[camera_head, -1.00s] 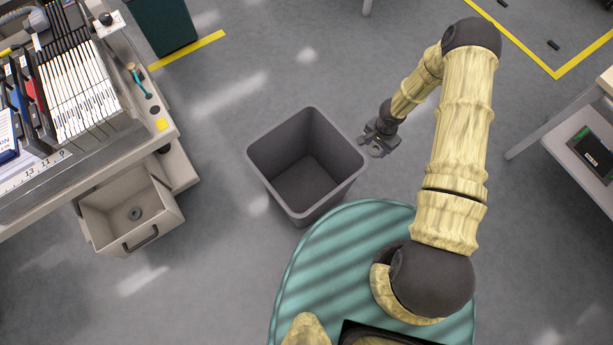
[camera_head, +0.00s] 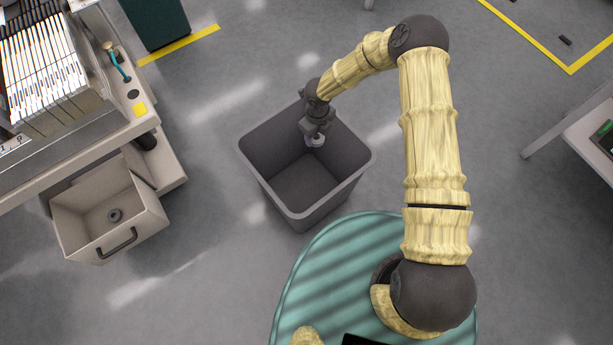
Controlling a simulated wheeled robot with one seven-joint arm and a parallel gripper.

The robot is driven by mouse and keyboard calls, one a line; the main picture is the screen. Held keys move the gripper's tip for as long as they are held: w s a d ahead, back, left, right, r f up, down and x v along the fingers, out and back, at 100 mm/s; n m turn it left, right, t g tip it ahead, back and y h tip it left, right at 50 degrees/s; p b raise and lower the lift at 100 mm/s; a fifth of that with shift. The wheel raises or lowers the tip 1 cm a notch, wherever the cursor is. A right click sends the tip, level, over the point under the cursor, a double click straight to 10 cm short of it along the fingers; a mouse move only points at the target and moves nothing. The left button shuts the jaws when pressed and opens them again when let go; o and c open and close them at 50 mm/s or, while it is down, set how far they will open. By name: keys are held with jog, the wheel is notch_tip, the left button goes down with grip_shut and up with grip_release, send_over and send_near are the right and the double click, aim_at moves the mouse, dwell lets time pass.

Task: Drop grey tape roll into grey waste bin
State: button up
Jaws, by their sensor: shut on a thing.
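The grey waste bin (camera_head: 264,178) stands open on the floor in front of my base, and its inside looks empty. The fingers hide part of the roll. I cannot tell how far the roll is above the rim.
A feeder trolley (camera_head: 90,140) stands at the left with an open beige drawer bin (camera_head: 75,212) holding a dark round thing. A dark green container (camera_head: 155,22) is at the back left. A white table (camera_head: 590,130) is at the right. The floor around the bin is clear.

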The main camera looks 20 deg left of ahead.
jog(key=shift+s+a+f+m+b, duration=0.15)
jog(key=shift+s+a+m, duration=0.05)
jog(key=shift+a+m, duration=0.25)
jog(key=shift+s+a+f+m+b, duration=0.2)
jog(key=shift+a+m, duration=0.15)
jog(key=shift+a, duration=0.15)
notch_tip(320, 180, down, 6)
jog(key=b, duration=0.5)
jog(key=shift+b, duration=0.4)
jog(key=shift+r, duration=0.1)
jog(key=o, duration=1)
jog(key=shift+r, duration=0.1)
